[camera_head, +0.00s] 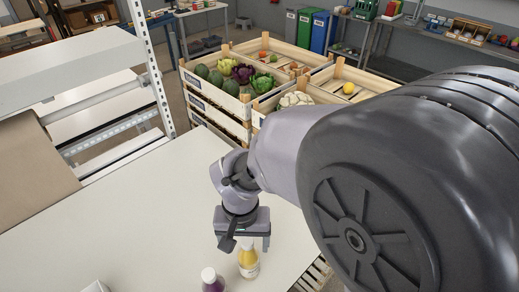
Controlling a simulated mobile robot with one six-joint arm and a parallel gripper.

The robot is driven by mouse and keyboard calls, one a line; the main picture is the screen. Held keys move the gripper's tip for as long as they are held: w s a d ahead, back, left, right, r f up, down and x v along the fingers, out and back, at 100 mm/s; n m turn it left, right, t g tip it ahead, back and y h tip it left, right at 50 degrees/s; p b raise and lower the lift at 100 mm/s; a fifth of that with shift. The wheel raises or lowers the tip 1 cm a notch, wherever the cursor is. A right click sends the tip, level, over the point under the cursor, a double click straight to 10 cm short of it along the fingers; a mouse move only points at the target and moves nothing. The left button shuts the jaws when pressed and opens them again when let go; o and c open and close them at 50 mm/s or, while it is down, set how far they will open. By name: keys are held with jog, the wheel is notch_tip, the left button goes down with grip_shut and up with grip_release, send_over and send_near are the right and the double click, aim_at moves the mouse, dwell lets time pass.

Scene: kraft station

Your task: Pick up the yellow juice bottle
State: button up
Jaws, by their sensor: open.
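The yellow juice bottle (248,263) stands upright on the light table (130,215) near the bottom of the view. It has yellow juice and a pale label; its top is partly hidden by my gripper. My gripper (247,245) points down right over the bottle's top. Its two fingers are apart, one to the left and one to the right of the bottle's upper part. I cannot tell whether they touch it.
A dark purple bottle with a white cap (210,280) stands close to the left of the yellow one. A white object (95,287) is cut off at the bottom edge. Wooden crates (245,100) of produce stand behind the table. A metal shelf (70,70) is at the left.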

aim_at(248, 251)
jog(key=f, duration=0.3)
jog(key=f+b, duration=0.1)
jog(key=f, duration=0.1)
jog(key=shift+w+d+f, duration=0.2)
jog(key=shift+w+d, duration=0.05)
jog(key=shift+w, duration=0.15)
jog(key=shift+s, duration=0.1)
jog(key=shift+c, duration=1.1)
jog(key=shift+r, duration=0.1)
grip_shut()
